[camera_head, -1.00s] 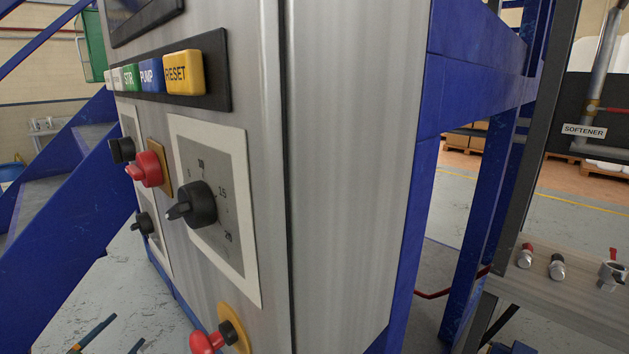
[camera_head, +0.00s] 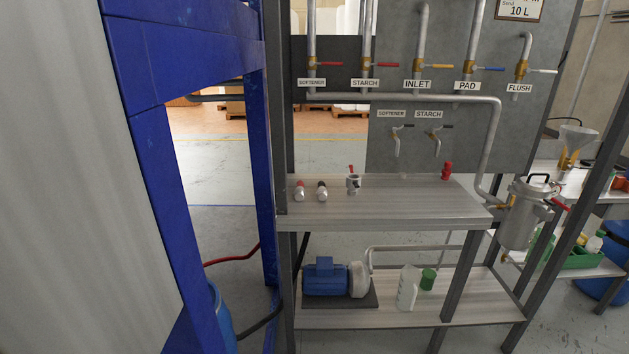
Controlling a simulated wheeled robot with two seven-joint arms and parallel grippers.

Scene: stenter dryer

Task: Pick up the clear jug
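A pale, translucent jug-like container (camera_head: 407,288) stands upright on the lower shelf (camera_head: 385,316) of the steel bench. It is to the right of a blue pump and beside a small green container (camera_head: 428,279). It looks like the clear jug, but it is small in view and I cannot make out its details. Neither of my grippers is in the head view.
The blue pump (camera_head: 325,276) sits left of the jug. The upper shelf (camera_head: 420,200) carries several small fittings. Labelled pipes and valves line the panel (camera_head: 400,140) behind. A blue frame post (camera_head: 155,210) and grey cabinet (camera_head: 70,200) stand left.

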